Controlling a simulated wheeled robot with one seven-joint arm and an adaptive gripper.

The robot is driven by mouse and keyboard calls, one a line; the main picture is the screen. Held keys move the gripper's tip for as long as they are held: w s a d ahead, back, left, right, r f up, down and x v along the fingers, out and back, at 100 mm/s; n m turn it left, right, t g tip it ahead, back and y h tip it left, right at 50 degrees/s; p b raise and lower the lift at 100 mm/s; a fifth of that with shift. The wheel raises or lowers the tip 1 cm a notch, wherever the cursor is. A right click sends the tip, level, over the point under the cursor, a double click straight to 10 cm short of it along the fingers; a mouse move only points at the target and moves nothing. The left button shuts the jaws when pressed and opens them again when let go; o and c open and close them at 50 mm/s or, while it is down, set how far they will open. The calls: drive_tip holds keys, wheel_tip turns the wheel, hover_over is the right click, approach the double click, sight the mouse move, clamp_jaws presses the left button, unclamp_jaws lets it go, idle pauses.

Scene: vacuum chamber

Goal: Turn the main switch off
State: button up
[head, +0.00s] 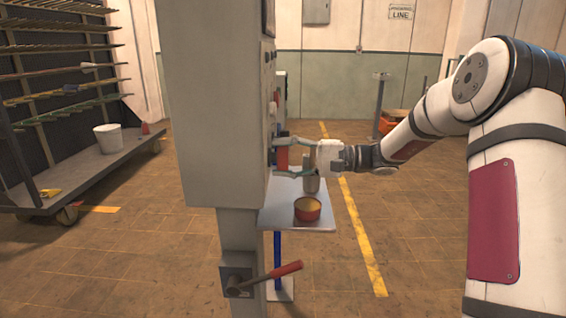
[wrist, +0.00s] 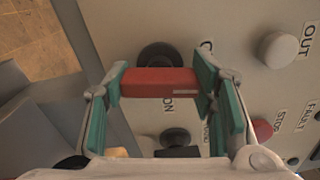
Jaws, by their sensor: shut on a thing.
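The main switch shows in the wrist view as a red bar handle (wrist: 160,82) on a dark round base (wrist: 158,55), with an "ON" label beside it. My gripper (wrist: 163,84) has its teal fingers at the two ends of the red handle and is shut on it. In the head view my gripper (head: 281,157) reaches in from the right to the cabinet's panel side, around the red handle (head: 282,159). The panel face is seen nearly edge-on there, so the handle's exact angle is hard to tell.
The panel (wrist: 240,75) also carries a pale round knob (wrist: 278,49), a red button (wrist: 263,130) and a black knob (wrist: 174,137). Below, a shelf (head: 275,218) holds a red tin (head: 307,208) and a metal canister (head: 311,180). A red-handled lever (head: 285,270) juts from the post.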

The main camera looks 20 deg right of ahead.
drive_tip(key=shift+n+b, duration=0.5)
drive_tip(key=shift+n, duration=0.6)
drive_tip(key=o, duration=1.2)
drive_tip(key=shift+c, duration=0.2)
drive_tip(key=shift+d, duration=0.1)
drive_tip(key=v, duration=1.2)
